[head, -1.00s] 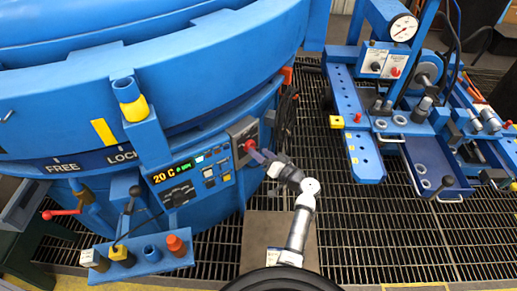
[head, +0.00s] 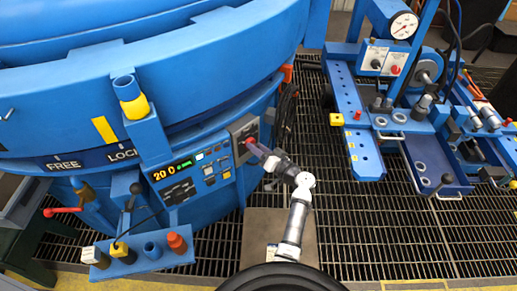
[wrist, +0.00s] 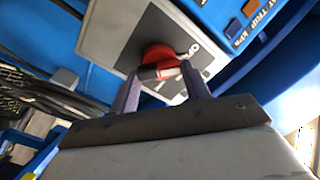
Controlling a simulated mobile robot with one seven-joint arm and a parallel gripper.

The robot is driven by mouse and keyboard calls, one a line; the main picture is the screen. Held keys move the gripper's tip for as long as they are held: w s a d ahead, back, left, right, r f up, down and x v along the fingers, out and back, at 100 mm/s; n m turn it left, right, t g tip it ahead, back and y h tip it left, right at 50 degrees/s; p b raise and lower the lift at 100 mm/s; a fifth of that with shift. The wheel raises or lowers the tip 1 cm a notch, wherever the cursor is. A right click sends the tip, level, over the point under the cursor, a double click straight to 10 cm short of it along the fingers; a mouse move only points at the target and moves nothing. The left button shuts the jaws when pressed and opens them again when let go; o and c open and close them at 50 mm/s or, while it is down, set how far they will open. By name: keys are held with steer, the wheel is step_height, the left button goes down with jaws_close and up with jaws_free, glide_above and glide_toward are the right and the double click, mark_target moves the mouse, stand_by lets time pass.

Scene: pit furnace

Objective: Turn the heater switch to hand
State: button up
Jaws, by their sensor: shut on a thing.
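A red switch knob (wrist: 160,55) sits on a grey plate (wrist: 118,42) on the blue furnace body. I take it for the heater switch, but its label is not readable. My gripper (wrist: 163,74) is shut on this knob, with one purple finger on each side of it. In the head view my gripper (head: 257,150) reaches from the lower right to the grey plate (head: 238,130), and its fingers partly cover the red knob (head: 249,143). Which position the knob points to cannot be told.
Left of the switch is a control panel (head: 196,176) with a lit display and buttons. Dark cables (head: 287,115) hang just right of the plate. A blue shelf (head: 150,262) with knobs stands lower left. A blue pump bench (head: 365,160) is at right, with open grating between.

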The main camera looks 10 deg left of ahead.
steer(key=m+p, duration=0.1)
steer(key=m, duration=0.5)
steer(key=m+p, duration=0.1)
steer(key=m, duration=0.6)
steer(key=m+p, duration=0.1)
steer(key=m, duration=0.5)
steer(key=shift+f+m, duration=0.4)
stand_by(0.5)
steer(key=o, duration=1)
steer(key=shift+d, duration=0.15)
steer(key=b+v, duration=0.2)
steer(key=v, duration=1.1)
steer(key=shift+s+d, duration=0.2)
steer(key=shift+d, duration=0.1)
